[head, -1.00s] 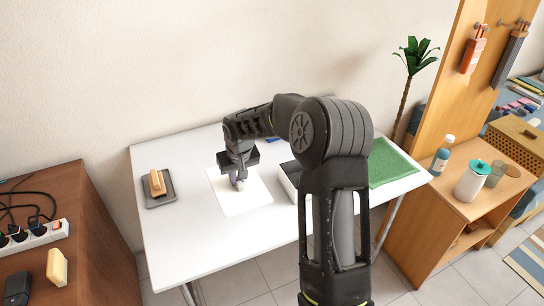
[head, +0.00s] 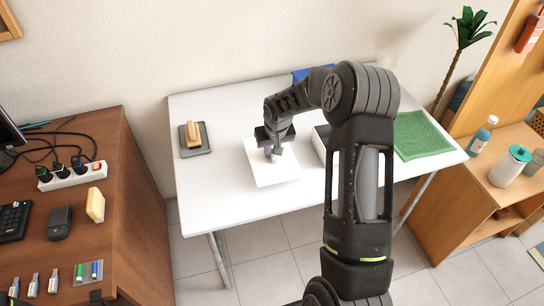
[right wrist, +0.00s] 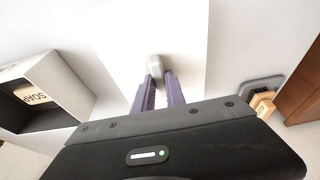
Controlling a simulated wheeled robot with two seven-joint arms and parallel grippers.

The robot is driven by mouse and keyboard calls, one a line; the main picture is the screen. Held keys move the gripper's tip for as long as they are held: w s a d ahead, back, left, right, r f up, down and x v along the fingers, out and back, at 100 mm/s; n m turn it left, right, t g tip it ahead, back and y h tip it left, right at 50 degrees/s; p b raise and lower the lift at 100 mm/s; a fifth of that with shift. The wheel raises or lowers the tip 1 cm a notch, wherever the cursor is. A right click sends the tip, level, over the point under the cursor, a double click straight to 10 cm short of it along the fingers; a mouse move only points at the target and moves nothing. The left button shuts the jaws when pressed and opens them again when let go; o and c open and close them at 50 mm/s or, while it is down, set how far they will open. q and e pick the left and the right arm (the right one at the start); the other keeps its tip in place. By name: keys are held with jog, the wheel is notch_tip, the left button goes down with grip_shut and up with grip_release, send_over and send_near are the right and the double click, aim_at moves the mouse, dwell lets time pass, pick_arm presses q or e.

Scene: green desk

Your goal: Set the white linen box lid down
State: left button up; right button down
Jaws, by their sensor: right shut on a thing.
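The white lid (head: 278,175) is a thin, flat square panel with a small knob. My right gripper (head: 272,153) is above its middle, shut on the knob. In the right wrist view the purple fingers (right wrist: 160,88) close on the pale knob (right wrist: 155,66), with the lid (right wrist: 187,40) beyond. I cannot tell whether the lid touches the desk or is slightly above it. The open white box (head: 320,146) is to the right of the lid, partly hidden by my arm. The wrist view shows the box (right wrist: 75,82) with a bar marked SOAP (right wrist: 38,96) inside.
A dark grey tray (head: 184,143) with a tan brush-like block (head: 194,131) lies left of the lid. A green mat (head: 422,135) lies at the right end of the white table (head: 230,203). The table's front left area is clear.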

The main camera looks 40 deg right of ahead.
aim_at(272, 156)
notch_tip(272, 156, down, 3)
jog(key=shift+f+p, duration=0.1)
jog(key=shift+p, duration=0.25)
jog(key=shift+f, duration=0.15)
jog(key=c, duration=1.8)
grip_release()
jog(key=shift+f, duration=0.15)
jog(key=shift+c, duration=0.2)
jog(key=o, duration=0.5)
jog(key=shift+c, duration=0.2)
jog(key=shift+r, duration=0.2)
jog(key=b+v, duration=0.1)
jog(key=v, duration=1.1)
jog(key=shift+b, duration=0.35)
